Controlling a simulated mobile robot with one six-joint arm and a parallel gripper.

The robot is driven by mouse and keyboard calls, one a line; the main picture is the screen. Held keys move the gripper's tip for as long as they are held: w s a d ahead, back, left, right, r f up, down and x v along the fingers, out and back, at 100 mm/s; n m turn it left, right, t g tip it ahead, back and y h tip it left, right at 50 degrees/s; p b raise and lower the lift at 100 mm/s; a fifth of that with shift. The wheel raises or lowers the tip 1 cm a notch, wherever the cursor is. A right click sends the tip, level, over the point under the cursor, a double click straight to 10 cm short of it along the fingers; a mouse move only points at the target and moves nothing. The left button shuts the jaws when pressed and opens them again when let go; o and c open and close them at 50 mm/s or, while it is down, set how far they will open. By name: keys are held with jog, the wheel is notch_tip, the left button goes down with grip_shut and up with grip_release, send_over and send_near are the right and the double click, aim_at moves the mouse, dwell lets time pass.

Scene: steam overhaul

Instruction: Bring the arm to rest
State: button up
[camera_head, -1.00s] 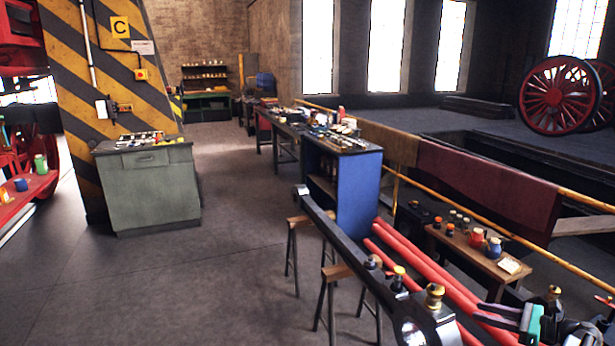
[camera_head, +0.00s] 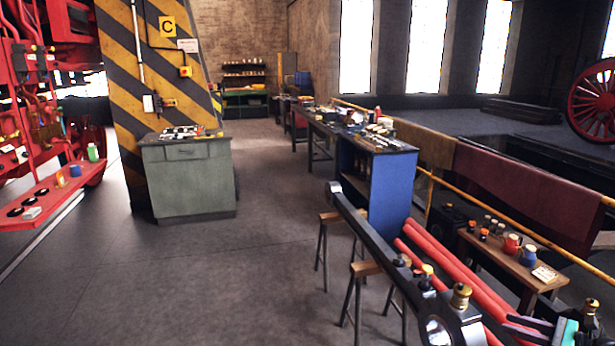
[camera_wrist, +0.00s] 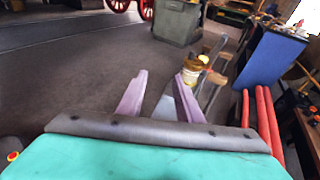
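My gripper (camera_head: 515,326) shows at the bottom right of the head view, beside the brass-topped end of a dark steel rod (camera_head: 385,258) on trestles. In the wrist view my gripper (camera_wrist: 162,76) has two pale purple fingers standing apart. I see nothing clasped between them. A brass cap (camera_wrist: 195,68) shows just beyond the right fingertip, and I cannot tell whether they touch. The teal part of my wrist fills the bottom of the wrist view. Most of my arm is out of view.
Red bars (camera_head: 452,278) run beside the rod. A small wooden table (camera_head: 505,262) with jars and mugs stands to the right. A blue cabinet (camera_head: 388,190) stands behind the rod. A grey-green cabinet (camera_head: 190,188) is at left. The floor between is clear.

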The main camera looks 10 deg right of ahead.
jog(key=w+a+f+n+g+y, duration=0.1)
jog(key=w+a+f, duration=0.25)
jog(key=a, duration=0.45)
jog(key=w+a+f+n+g+y, duration=0.1)
jog(key=w+a+f+g+y, duration=0.2)
jog(key=a, duration=0.5)
jog(key=w+a+f+n, duration=0.1)
jog(key=w+a+f, duration=0.2)
jog(key=w+a, duration=0.35)
jog(key=s+a+f+n+g, duration=0.3)
jog(key=a+f, duration=0.4)
jog(key=a, duration=0.6)
jog(key=s+a+f+n+g, duration=0.1)
jog(key=s+a+f+g, duration=0.4)
jog(key=a, duration=0.8)
jog(key=s+a+f+n+g+h, duration=0.4)
jog(key=s+a+f+n+g, duration=0.3)
jog(key=s+a+f, duration=0.85)
jog(key=s+d+f+n+h, duration=0.25)
jog(key=s+n+h, duration=0.35)
jog(key=s, duration=0.7)
jog(key=d+n+h, duration=0.2)
jog(key=d+n, duration=0.6)
jog(key=n, duration=0.1)
jog(key=shift+s+f+h, duration=0.3)
jog(key=shift+f+h, duration=0.05)
jog(key=shift+h, duration=0.05)
